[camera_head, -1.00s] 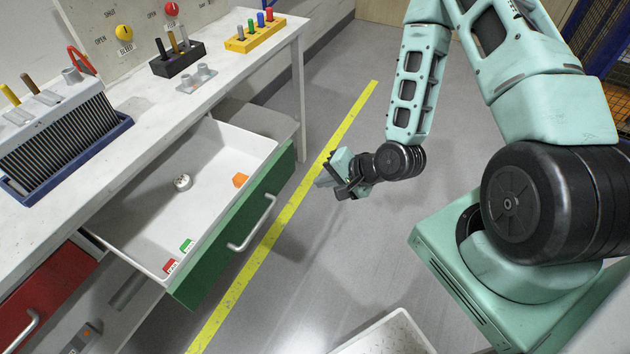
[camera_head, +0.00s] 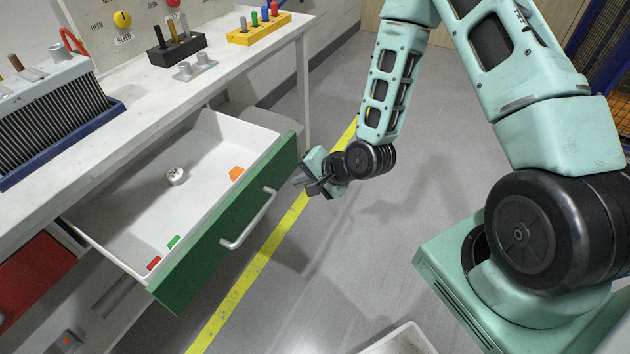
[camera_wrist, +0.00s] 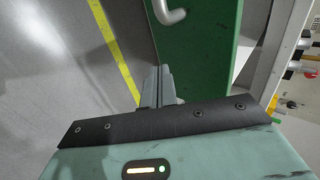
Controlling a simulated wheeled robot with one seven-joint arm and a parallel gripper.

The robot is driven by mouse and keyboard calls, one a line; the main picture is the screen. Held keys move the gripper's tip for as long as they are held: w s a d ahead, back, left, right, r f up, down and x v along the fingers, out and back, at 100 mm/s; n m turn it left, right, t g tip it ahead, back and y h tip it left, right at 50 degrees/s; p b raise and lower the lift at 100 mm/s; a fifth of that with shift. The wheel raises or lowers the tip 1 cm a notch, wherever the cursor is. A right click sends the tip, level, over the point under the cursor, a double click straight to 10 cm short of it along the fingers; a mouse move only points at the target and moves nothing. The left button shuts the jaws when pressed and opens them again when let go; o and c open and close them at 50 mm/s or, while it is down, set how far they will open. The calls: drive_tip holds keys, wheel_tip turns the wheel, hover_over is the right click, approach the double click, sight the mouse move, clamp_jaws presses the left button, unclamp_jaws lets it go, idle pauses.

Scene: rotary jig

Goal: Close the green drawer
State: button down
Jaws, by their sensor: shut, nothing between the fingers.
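The green drawer (camera_head: 205,258) is pulled well out from under the bench, its white tray (camera_head: 115,190) open to view. Its green front carries a pale bar handle (camera_head: 250,220). Inside lie a small white round part (camera_head: 176,176), an orange block (camera_head: 236,173), a green block (camera_head: 173,242) and a red block (camera_head: 154,263). My gripper (camera_head: 302,183) is shut and empty, to the right of the front, near its far end. In the wrist view my shut fingers (camera_wrist: 157,88) point toward the green front (camera_wrist: 195,60), with the handle (camera_wrist: 170,12) at the top edge. I cannot tell whether they touch it.
A red drawer (camera_head: 33,272) is at the lower left under the white bench (camera_head: 130,110). A blue-based rack (camera_head: 55,150) and peg holders stand on the bench. A pale bin (camera_head: 402,340) is at the bottom. The floor along the yellow line (camera_head: 235,293) is clear.

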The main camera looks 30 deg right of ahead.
sight(277, 178)
drive_tip(key=shift+w+a+p, duration=0.15)
drive_tip(key=shift+w+a, duration=0.45)
drive_tip(key=shift+w, duration=0.3)
drive_tip(key=shift+w+a+p, duration=0.15)
drive_tip(key=shift+w+a, duration=0.4)
drive_tip(key=shift+w, duration=0.3)
drive_tip(key=shift+w, duration=0.1)
